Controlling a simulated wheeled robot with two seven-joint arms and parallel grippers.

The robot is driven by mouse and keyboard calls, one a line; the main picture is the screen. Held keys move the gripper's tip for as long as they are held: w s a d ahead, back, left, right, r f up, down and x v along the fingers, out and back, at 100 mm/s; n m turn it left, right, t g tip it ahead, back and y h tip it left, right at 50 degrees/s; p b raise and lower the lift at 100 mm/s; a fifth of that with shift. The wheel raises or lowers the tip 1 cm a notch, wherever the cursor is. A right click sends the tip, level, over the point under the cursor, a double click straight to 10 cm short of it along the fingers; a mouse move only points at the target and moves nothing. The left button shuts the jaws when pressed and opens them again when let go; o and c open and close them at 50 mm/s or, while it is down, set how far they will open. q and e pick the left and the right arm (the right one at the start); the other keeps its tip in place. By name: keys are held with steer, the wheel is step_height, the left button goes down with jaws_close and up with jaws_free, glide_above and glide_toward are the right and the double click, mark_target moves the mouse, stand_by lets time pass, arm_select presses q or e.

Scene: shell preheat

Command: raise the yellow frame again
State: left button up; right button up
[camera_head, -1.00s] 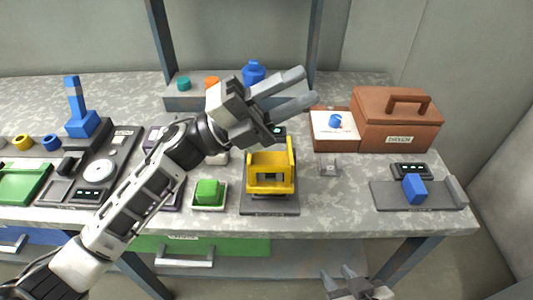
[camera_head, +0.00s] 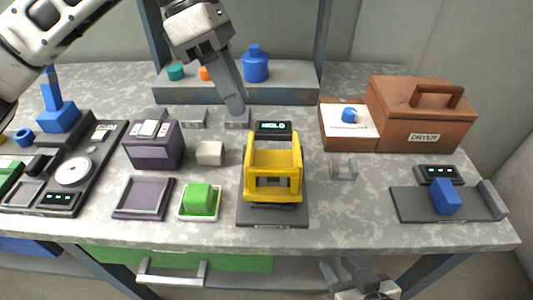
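The yellow frame (camera_head: 273,186) sits on a dark base plate (camera_head: 272,216) near the front middle of the table. It is upright, with open sides; I cannot tell whether it is at its lowest position. My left gripper (camera_head: 234,108) hangs behind and to the left of the frame, pointing down and apart from it. Its fingers overlap in this view, so their gap is hidden, and nothing shows held in it. My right gripper (camera_head: 352,270) is low at the front edge of the picture, below the table top, partly cut off. Its finger opening is unclear.
A small display (camera_head: 273,129) reading HOLD stands behind the frame. A green block (camera_head: 199,197) on a white tray and a pale cube (camera_head: 209,153) stand left of it. A brown dryer (camera_head: 418,115) is at the back right.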

mark_target(272, 169)
arm_select(q)
steer(key=x, duration=1.1)
steer(key=shift+s+d+f, duration=0.1)
steer(key=shift+f, duration=0.15)
jaws_close()
